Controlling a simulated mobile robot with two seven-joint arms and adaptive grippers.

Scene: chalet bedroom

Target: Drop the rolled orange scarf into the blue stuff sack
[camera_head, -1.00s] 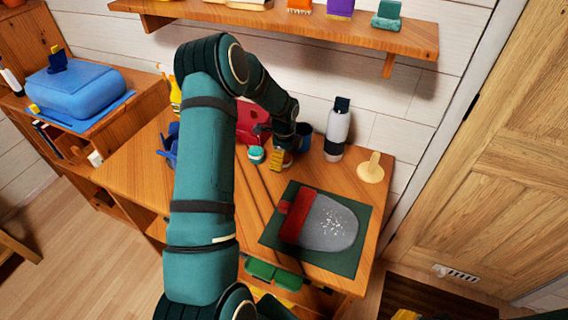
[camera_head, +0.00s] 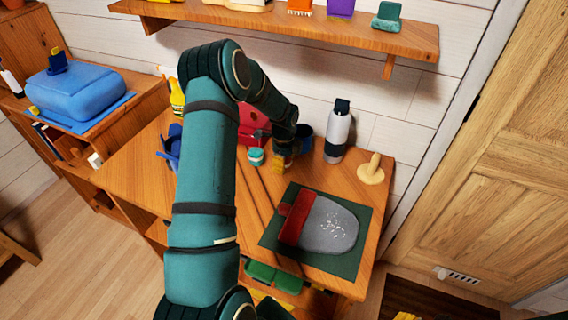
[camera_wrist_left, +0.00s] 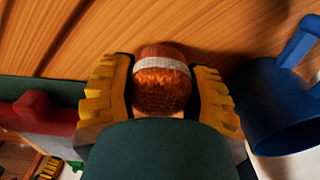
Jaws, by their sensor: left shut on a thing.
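The rolled orange scarf (camera_wrist_left: 162,88) is a knitted orange-brown roll with a pale band, seen end-on in the left wrist view. My left gripper (camera_wrist_left: 163,92) is shut on it, with a yellow ridged finger on each side. In the head view my left gripper (camera_head: 281,158) is low at the back of the desk beside a dark blue mug; the scarf is hidden there. An open blue thing (camera_head: 170,146), perhaps the stuff sack, stands at the desk's left, partly behind my arm. Yellow bits at the bottom edge may be my right gripper (camera_head: 406,316), mostly cut off.
The blue mug (camera_wrist_left: 278,105) is close to the right finger. A grey-white bottle (camera_head: 338,135), a wooden stand (camera_head: 371,170) and a turquoise-lidded jar (camera_head: 256,157) stand nearby. A dark green mat (camera_head: 346,262) holds a grey and red pouch (camera_head: 330,226). A shelf (camera_head: 300,24) hangs above.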

